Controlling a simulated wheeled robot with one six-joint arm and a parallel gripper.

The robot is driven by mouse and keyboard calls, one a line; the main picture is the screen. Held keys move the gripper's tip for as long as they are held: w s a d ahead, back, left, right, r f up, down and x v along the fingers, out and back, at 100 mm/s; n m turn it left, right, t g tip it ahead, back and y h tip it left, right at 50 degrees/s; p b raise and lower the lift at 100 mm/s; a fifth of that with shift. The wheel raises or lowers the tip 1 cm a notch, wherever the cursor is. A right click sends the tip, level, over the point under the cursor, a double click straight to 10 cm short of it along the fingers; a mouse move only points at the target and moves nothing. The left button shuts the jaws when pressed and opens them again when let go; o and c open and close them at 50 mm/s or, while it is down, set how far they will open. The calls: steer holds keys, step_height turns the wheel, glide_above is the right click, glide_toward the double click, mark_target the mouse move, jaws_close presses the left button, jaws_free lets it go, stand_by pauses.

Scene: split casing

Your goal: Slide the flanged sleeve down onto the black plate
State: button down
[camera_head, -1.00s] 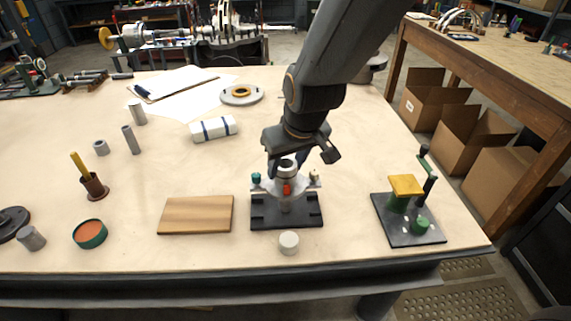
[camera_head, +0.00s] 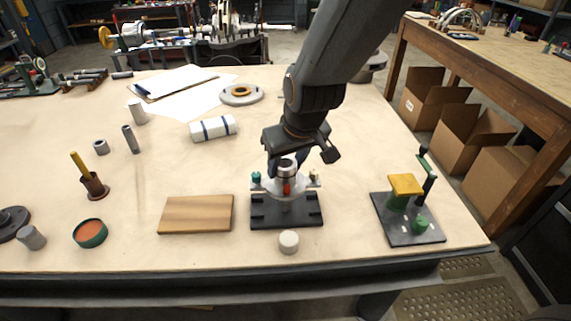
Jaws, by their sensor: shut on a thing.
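The black plate (camera_head: 287,214) lies flat on the table, right of centre, with slots along its sides. A silver flanged sleeve (camera_head: 270,186) stands over the middle of the plate, roughly upright. Its flange carries a teal knob on the left, a tan knob on the right and a red part in front. A short grey post shows between the flange and the plate, so the flange looks above the plate. My gripper (camera_head: 287,168) points down and is shut on the upper part of the sleeve. My wrist hides part of the fingers and sleeve top.
A wooden board (camera_head: 196,214) lies close left of the plate. A white round cap (camera_head: 289,242) stands in front of it. A toggle clamp on a dark base (camera_head: 408,230) stands to the right. A striped white roll (camera_head: 213,128) lies behind left.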

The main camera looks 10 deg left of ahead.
steer(key=shift+f+b, duration=2.05)
steer(key=shift+f, duration=1.4)
stand_by(1.8)
steer(key=c, duration=0.9)
jaws_free()
steer(key=shift+c, duration=0.2)
steer(key=shift+o, duration=0.2)
steer(key=shift+f, duration=0.1)
steer(key=shift+r+p, duration=1.8)
steer(key=shift+r, duration=0.75)
